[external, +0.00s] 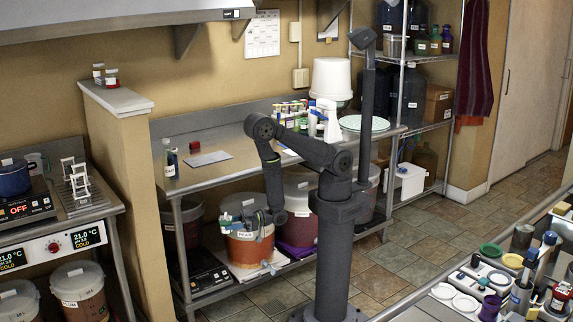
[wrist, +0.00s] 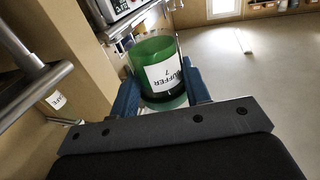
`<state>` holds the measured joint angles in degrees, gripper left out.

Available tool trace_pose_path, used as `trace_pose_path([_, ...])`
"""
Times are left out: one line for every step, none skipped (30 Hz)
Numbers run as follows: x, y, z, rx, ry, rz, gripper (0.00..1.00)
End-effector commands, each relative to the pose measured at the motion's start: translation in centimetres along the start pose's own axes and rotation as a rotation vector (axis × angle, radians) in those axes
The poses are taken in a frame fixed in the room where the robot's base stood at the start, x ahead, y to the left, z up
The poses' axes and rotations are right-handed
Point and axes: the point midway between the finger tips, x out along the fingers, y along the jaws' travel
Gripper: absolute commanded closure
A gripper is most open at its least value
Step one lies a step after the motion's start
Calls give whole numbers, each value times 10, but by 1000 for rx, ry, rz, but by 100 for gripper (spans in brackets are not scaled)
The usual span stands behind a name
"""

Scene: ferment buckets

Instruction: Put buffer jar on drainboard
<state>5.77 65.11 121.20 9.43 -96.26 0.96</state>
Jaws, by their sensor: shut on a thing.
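The buffer jar (wrist: 158,52) is green and clear, with a white label reading "BUFFER 7". My gripper (wrist: 160,75) is shut on it, with one blue finger on each side of the jar in the wrist view. In the external view my gripper (external: 254,217) hangs low in front of the steel bench, overlapping an orange-brown bucket; the jar is small and hard to make out there. The drainboard (external: 88,196) appears to be the grey ribbed board on the left counter, with white racks on it. My gripper is to its right and lower in the picture.
A tan half-wall (external: 122,150) with small jars on top stands between the left counter and the steel bench (external: 225,172). A hot plate (external: 25,207) with a blue pot (external: 14,180) is left of the drainboard. Buckets stand below both. A cluttered counter (external: 425,310) is at lower right.

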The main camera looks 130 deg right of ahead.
Motion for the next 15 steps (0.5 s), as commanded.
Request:
trace_pose_path([5, 28, -12, 1, 7, 86, 100])
trace_pose_path([6, 44, -17, 1, 6, 137, 100])
trace_pose_path([7, 65, -24, 2, 6, 205, 100])
trace_pose_path([7, 81, -29, 2, 6, 256, 100])
trace_pose_path([6, 97, -35, 3, 6, 306, 100])
trace_pose_path([4, 118, -42, 3, 6, 374, 100])
trace_pose_path([2, 133, -47, 3, 6, 424, 100])
trace_pose_path([-1, 148, -52, 3, 6, 474, 100])
trace_pose_path([-6, 168, -58, 3, 6, 539, 100])
trace_pose_path([-11, 181, -62, 4, 5, 585, 100])
trace_pose_path([-15, 194, -66, 4, 5, 630, 100])
trace_pose_path([-22, 210, -72, 3, 4, 686, 100])
trace_pose_path([-27, 221, -75, 3, 3, 724, 100])
trace_pose_path([-32, 231, -78, 4, 3, 761, 100])
trace_pose_path([-38, 242, -82, 3, 3, 804, 100])
